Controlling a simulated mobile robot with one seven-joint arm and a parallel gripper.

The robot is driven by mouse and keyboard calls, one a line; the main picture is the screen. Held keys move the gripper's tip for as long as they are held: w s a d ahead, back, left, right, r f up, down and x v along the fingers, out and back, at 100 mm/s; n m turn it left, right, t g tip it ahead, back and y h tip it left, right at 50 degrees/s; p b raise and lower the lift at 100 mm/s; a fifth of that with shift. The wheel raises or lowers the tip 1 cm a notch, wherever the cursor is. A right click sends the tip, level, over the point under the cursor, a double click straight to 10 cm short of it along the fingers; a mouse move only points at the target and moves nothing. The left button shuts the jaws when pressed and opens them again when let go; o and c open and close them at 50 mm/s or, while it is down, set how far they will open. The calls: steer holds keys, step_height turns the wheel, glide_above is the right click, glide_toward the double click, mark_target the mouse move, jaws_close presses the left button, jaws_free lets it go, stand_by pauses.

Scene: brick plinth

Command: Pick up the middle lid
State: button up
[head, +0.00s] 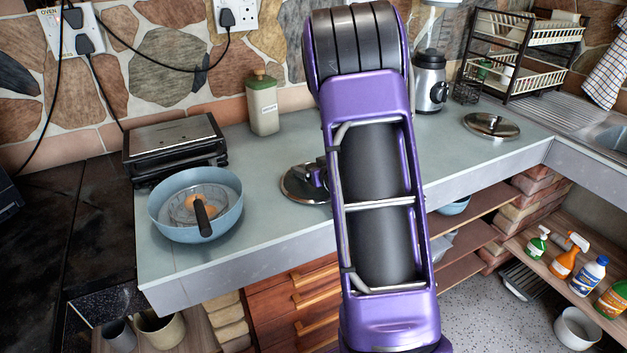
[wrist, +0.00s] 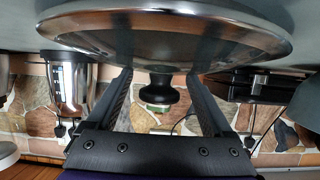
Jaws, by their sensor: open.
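The middle lid (head: 296,187) is a round metal-rimmed lid lying on the grey counter, partly hidden behind my purple arm in the head view. In the wrist view, which looks upside down, the lid (wrist: 165,32) fills the top, with its black knob (wrist: 157,90) pointing toward my gripper. My gripper (wrist: 159,80) is open, with one finger on each side of the knob and a visible gap to each. In the head view only a dark part of the gripper shows over the lid. Another lid (head: 491,126) lies farther right on the counter.
A blue pan (head: 169,214) and a black grill (head: 176,148) stand left of the middle lid. A green-topped bottle (head: 263,104) stands behind, and a blender (head: 430,82) to the right. The counter's front edge (head: 240,265) is close to the lid.

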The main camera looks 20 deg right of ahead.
steer(key=shift+w+f, duration=0.2)
steer(key=shift+w, duration=0.4)
jaws_close()
